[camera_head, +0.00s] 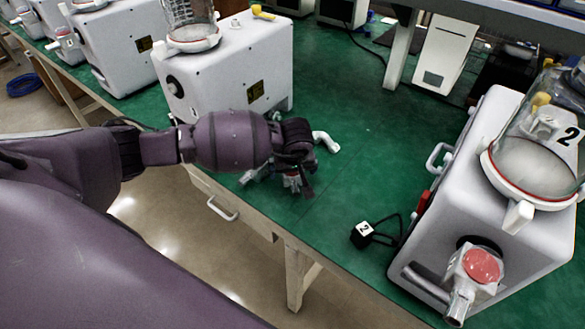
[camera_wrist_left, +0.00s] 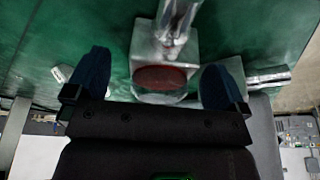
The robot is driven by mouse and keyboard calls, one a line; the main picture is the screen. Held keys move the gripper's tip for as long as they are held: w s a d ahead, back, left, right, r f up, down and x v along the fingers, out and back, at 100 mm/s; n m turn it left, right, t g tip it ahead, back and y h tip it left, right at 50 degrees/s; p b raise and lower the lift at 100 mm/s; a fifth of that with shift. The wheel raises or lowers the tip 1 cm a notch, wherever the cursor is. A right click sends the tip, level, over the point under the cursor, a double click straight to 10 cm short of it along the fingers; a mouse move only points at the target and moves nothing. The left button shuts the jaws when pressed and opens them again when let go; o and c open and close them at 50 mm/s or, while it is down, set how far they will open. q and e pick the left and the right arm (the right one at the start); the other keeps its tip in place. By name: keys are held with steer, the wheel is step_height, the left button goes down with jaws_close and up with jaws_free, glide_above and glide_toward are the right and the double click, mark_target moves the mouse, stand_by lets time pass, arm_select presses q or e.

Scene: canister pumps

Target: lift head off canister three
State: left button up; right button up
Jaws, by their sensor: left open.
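My left gripper (camera_head: 294,184) is low over the green bench, in front of a white pump unit (camera_head: 225,65). In the left wrist view its two dark fingers (camera_wrist_left: 156,68) are apart. Between them is a pale head (camera_wrist_left: 160,78) with a dark red round face and a shiny metal spout. I cannot tell whether the fingers touch it. In the head view the gripper hides most of this piece. No number three is legible on any canister. My right gripper is not in view.
A white unit (camera_head: 480,190) with a glass canister marked 2 and a red-faced head (camera_head: 481,266) stands at right. A black tagged cable (camera_head: 372,234) lies beside it. A white bent piece (camera_head: 326,141) lies near my gripper. The bench (camera_head: 340,185) between is mostly clear.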

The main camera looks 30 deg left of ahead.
arm_select(q)
steer(key=shift+r+p, duration=2.45)
steer(key=shift+r, duration=2.55)
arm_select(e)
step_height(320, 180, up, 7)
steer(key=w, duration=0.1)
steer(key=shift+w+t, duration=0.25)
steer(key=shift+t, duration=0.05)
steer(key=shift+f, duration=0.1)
